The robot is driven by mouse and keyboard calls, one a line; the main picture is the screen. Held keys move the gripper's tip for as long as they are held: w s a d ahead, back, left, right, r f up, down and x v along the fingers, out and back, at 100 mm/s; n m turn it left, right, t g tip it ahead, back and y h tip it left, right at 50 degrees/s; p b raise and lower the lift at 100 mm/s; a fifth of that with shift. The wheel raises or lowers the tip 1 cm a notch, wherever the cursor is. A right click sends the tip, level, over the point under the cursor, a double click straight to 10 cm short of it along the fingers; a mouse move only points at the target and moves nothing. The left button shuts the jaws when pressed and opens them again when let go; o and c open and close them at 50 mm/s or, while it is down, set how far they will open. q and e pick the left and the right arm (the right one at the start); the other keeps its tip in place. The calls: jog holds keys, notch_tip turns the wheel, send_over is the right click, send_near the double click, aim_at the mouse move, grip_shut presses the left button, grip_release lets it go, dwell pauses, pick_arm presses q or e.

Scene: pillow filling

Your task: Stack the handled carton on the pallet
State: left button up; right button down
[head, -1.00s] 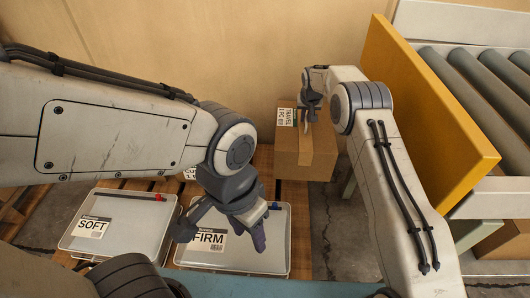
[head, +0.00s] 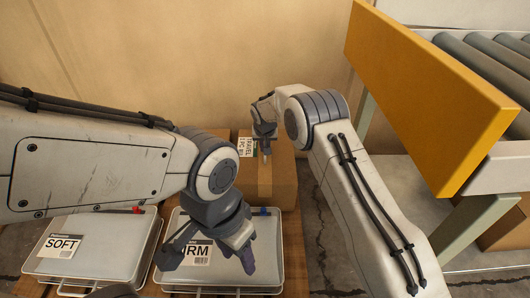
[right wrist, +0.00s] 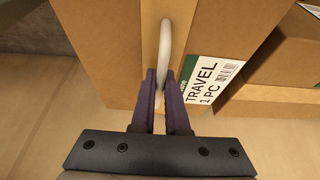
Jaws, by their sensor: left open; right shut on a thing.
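The handled carton (head: 284,180) is a brown box with a tape strip and a TRAVEL label, at the middle of the head view. My right gripper (head: 266,152) is above it. In the right wrist view, my right gripper's purple fingers (right wrist: 165,98) are shut on its pale handle (right wrist: 164,45). The wooden pallet (head: 163,214) shows between the cases; I cannot tell whether the carton's hidden underside touches it. My left gripper (head: 210,258) is open and empty over the FIRM case (head: 282,262).
A SOFT case (head: 110,232) lies left of the FIRM case. Another carton (right wrist: 288,58) stands close beside the held one in the right wrist view. A yellow board (head: 430,95) and a roller conveyor (head: 480,65) stand at the right. A tan wall is behind.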

jog(key=shift+w+f, duration=0.1)
jog(key=shift+f, duration=0.2)
jog(key=c, duration=0.9)
grip_release()
